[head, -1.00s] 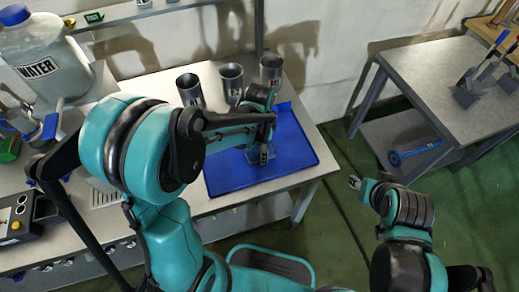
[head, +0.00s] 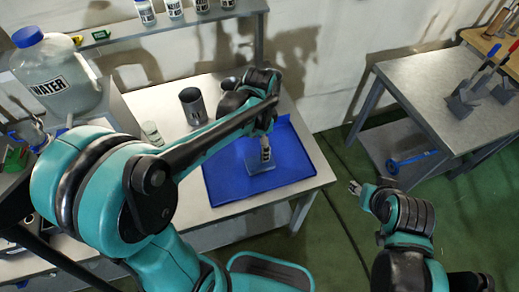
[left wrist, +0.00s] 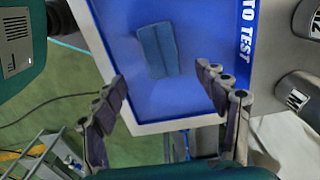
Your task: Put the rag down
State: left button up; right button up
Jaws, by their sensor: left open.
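The rag (left wrist: 157,50), a folded blue-grey cloth, lies flat in the blue tray (left wrist: 115,20), whose wall reads "TO TEST". In the head view the rag (head: 261,168) shows as a grey-blue patch on the tray (head: 225,182), beneath my left gripper (head: 265,153). In the left wrist view my left gripper (left wrist: 160,76) is open, its fingers spread apart with nothing between them. The rag is beyond the fingertips and apart from them. My right gripper (head: 355,187) is over the green floor, right of the tray; its jaw opening is too small to read.
A dark metal cup (head: 192,107) stands left of the tray, close to my left arm. A large WATER jug (head: 57,78) is at the back left. A shelf (head: 165,25) with labelled jars runs behind. A second metal table (head: 425,85) holds tools at right.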

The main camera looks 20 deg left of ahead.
pick_arm(q)
jog(key=s+a+r+n+t, duration=0.4)
jog(key=s+r+n+t, duration=0.2)
jog(key=s+n, duration=0.4)
jog(key=shift+a+r+n+t, duration=0.15)
jog(key=shift+a+n+t, duration=0.15)
jog(key=shift+n+t, duration=0.3)
notch_tip(320, 180, down, 2)
jog(key=shift+s+b, duration=0.1)
jog(key=shift+b, duration=0.8)
jog(key=shift+o, duration=0.5)
